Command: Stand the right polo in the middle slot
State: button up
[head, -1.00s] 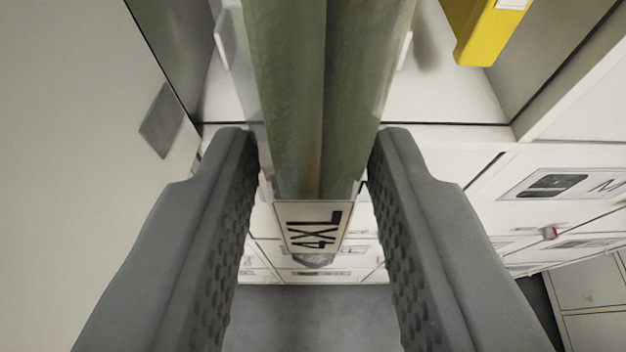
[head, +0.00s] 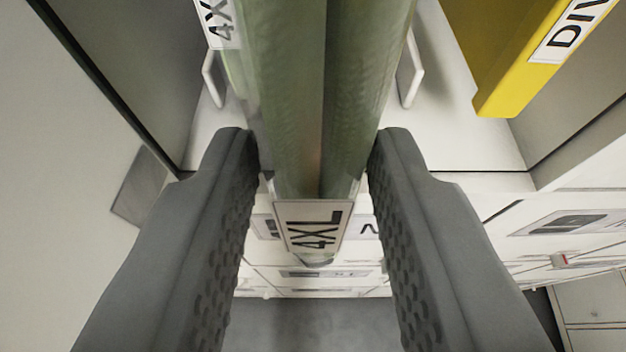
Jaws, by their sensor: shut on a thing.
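My gripper (head: 312,160) is shut on a green folded polo in a clear wrap (head: 320,90), with its grey textured fingers on both sides of it. The polo stands on edge between the fingers, and a white label reading 4XL (head: 313,228) is on its near end. Its far end runs out of the top of the picture. The polo is over a white shelf (head: 460,140). A thin white upright wire (head: 411,65) stands to its right and another (head: 212,78) to its left. I cannot tell which slot it is in line with.
A yellow divider (head: 515,85) with a white label stands on the shelf to the right. Another 4XL label (head: 220,22) shows at the top left. A grey panel (head: 125,60) bounds the left side. White labelled drawers (head: 570,222) are below.

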jog(key=w, duration=1.5)
jog(key=shift+f, duration=0.3)
dwell(1.1)
jog(key=shift+f, duration=0.1)
jog(key=o, duration=1.2)
jog(key=shift+s, duration=0.1)
jog(key=v, duration=1.6)
jog(key=s+f+t, duration=0.1)
jog(key=s+f, duration=0.1)
jog(key=s, duration=0.8)
jog(key=s+f+t, duration=0.1)
jog(key=s+f, duration=0.1)
jog(key=s, duration=0.8)
jog(key=shift+t, duration=0.9)
jog(key=s+f, duration=0.4)
jog(key=s, duration=0.1)
jog(key=s+f, duration=0.5)
jog(key=s, duration=0.1)
jog(key=s+f, duration=0.5)
jog(key=s, duration=0.1)
jog(key=shift+s+f, duration=0.1)
jog(key=shift+f, duration=0.05)
